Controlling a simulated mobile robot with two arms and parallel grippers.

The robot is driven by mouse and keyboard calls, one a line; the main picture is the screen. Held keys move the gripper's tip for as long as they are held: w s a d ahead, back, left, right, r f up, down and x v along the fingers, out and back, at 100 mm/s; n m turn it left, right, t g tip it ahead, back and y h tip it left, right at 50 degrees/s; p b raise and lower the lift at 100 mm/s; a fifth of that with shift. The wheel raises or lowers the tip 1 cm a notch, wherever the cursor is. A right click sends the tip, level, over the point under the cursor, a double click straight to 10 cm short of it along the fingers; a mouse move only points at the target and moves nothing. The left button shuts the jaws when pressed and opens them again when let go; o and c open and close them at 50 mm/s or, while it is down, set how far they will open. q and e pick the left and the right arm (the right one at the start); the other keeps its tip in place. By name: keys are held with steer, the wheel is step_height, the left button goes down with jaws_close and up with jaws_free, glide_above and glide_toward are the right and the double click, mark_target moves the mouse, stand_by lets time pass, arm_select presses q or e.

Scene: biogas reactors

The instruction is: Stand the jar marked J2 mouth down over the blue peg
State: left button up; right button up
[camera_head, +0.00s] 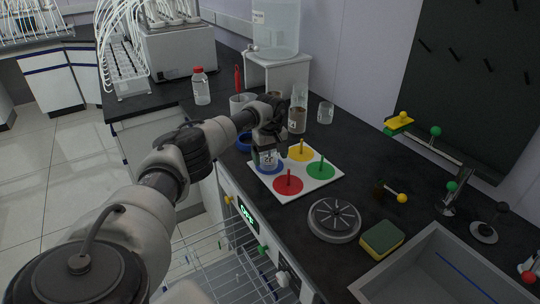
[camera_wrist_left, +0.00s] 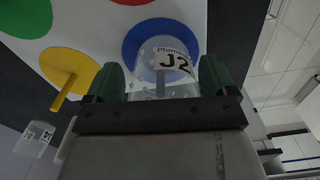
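The clear jar J2 (camera_head: 268,160) is over the blue disc (camera_head: 263,170) of the white board (camera_head: 317,189). In the left wrist view, jar J2 (camera_wrist_left: 166,62) is in front of the blue disc (camera_wrist_left: 135,36), the top line of its label towards the board, so it is mouth down. My left gripper (camera_head: 268,150) has its two fingers on either side of the jar, close against its wall; it also shows in the left wrist view (camera_wrist_left: 163,82). I cannot make out the blue peg, or tell whether the rim touches the disc. My right gripper is out of view.
Yellow (camera_head: 301,145), green (camera_head: 322,165) and red (camera_head: 289,182) pegs stand on the board. Behind are a jar with brown contents (camera_head: 297,121) and a clear jar (camera_head: 325,112). A round metal disc (camera_head: 334,219), a sponge (camera_head: 382,238) and a sink (camera_head: 440,275) lie nearer.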

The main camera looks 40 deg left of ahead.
arm_select(q)
steer(key=shift+o, duration=0.2)
steer(key=shift+r, duration=0.1)
steer(key=shift+r, duration=0.4)
step_height(320, 180, up, 10)
steer(key=shift+f+b, duration=0.1)
steer(key=shift+b, duration=0.35)
